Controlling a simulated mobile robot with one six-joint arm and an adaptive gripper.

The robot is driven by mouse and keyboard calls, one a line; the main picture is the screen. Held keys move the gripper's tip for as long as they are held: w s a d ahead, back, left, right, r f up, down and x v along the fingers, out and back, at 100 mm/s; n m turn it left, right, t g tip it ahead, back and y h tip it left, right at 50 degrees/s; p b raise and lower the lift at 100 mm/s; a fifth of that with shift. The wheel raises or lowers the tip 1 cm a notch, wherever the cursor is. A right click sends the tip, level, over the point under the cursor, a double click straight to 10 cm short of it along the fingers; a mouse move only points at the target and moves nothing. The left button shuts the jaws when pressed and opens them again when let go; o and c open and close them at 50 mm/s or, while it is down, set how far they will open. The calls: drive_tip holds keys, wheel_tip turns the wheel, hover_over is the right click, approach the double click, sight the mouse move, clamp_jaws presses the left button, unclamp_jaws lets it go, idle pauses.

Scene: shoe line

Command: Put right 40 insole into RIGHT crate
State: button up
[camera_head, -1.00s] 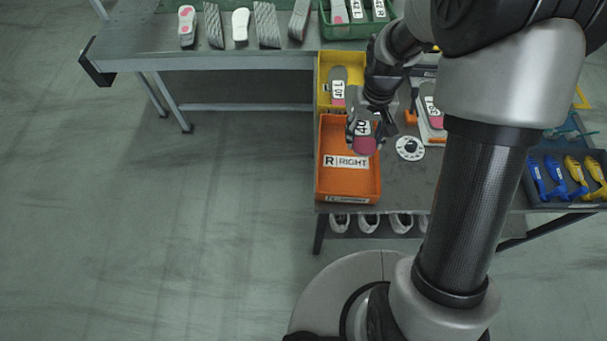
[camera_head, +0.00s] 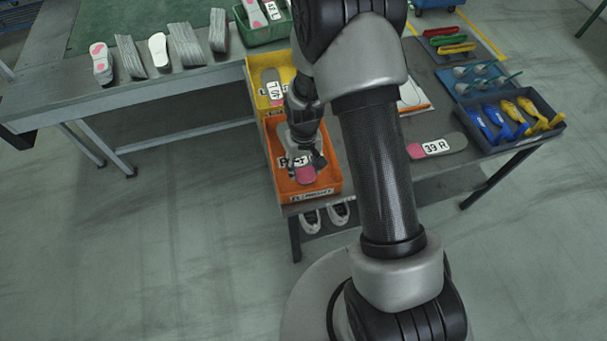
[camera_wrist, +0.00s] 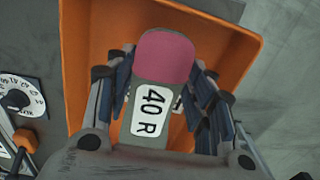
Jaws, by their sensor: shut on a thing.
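The right 40 insole (camera_wrist: 160,98) is grey with a pink end and a white label reading 40 R. My gripper (camera_wrist: 160,100) is shut on it, with fingers along both long sides. The orange RIGHT crate (camera_wrist: 85,40) lies beneath and around the insole in the wrist view. In the head view the crate (camera_head: 331,187) stands at the table's front left corner, with the gripper (camera_head: 306,160) over it and the insole's pink end (camera_head: 306,175) inside its outline. I cannot tell whether the insole touches the crate floor. The crate's label is partly hidden by the gripper.
A yellow crate (camera_head: 257,98) with an insole adjoins the orange crate behind. An insole marked 39 R (camera_head: 438,146) lies on the table to the right, near a tray of blue and yellow tools (camera_head: 515,118). A white dial (camera_wrist: 22,95) lies left of the crate in the wrist view.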

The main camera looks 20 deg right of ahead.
drive_tip(key=shift+f+b, duration=0.6)
drive_tip(key=shift+f, duration=1.5)
drive_tip(key=shift+f, duration=0.15)
drive_tip(key=o, duration=1)
